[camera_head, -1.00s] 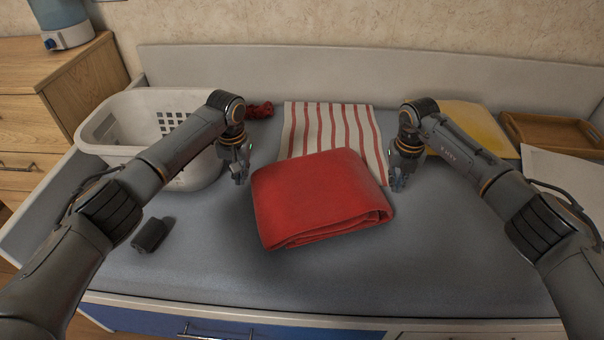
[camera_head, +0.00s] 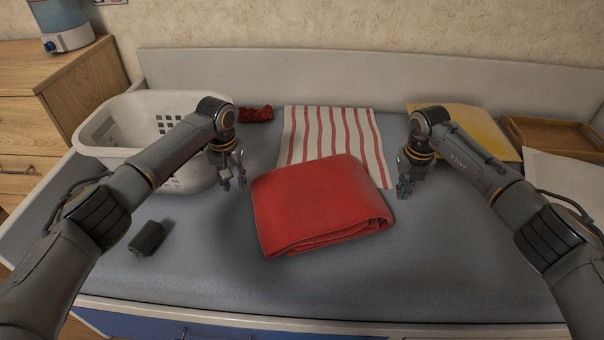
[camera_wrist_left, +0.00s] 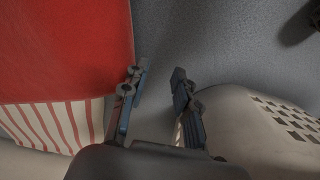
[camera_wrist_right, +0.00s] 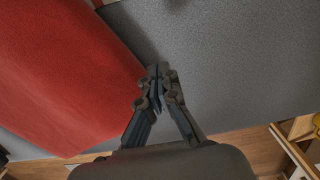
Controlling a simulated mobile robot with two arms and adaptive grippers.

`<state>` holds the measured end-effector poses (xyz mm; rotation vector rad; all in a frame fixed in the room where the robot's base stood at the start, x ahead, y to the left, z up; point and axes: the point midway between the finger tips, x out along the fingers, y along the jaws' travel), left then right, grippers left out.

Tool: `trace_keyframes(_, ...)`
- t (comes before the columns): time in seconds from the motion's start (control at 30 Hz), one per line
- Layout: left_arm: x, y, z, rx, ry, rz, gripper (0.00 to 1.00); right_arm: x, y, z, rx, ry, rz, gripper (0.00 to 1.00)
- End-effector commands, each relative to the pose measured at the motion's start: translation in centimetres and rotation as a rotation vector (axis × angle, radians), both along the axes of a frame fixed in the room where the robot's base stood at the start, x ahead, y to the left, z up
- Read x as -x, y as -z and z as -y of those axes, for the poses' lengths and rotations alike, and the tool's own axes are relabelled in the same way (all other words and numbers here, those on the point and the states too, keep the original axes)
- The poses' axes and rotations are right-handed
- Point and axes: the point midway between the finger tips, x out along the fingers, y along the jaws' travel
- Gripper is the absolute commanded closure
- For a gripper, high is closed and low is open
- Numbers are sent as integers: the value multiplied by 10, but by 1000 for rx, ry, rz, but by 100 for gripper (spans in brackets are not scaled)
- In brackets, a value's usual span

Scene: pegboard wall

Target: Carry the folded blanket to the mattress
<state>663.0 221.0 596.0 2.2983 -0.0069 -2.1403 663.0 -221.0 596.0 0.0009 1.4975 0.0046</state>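The folded red blanket (camera_head: 318,205) lies on the grey mattress (camera_head: 345,275), in front of the red-and-white striped cloth (camera_head: 338,134) and hiding its near end. It also shows in the left wrist view (camera_wrist_left: 65,45) and the right wrist view (camera_wrist_right: 60,80). My left gripper (camera_head: 234,183) is just left of the blanket. Its fingers are apart and empty in the left wrist view (camera_wrist_left: 158,75). My right gripper (camera_head: 404,190) is just right of the blanket. Its fingertips are together with nothing visible between them in the right wrist view (camera_wrist_right: 160,70).
A white laundry basket (camera_head: 100,150) stands at the left, behind my left arm. A small dark object (camera_head: 147,238) lies at the front left. A red bundle (camera_head: 256,114), a yellow cloth (camera_head: 470,122) and a wooden tray (camera_head: 550,135) are at the back. The front middle is clear.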

Motion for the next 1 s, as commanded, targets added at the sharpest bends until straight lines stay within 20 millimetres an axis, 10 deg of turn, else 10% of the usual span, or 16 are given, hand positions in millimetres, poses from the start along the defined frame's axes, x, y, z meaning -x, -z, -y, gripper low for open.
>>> trace_keyframes(0.17,0,1,-1,-2,-2,-1,70,0,0,1,3,2,-1,70)
trace_keyframes(0.57,0,-8,-1,-2,-1,0,70,0,0,2,4,3,-1,70)
trace_keyframes(1.0,6,-93,-1,-2,-1,2,70,0,1,2,4,3,-1,70)
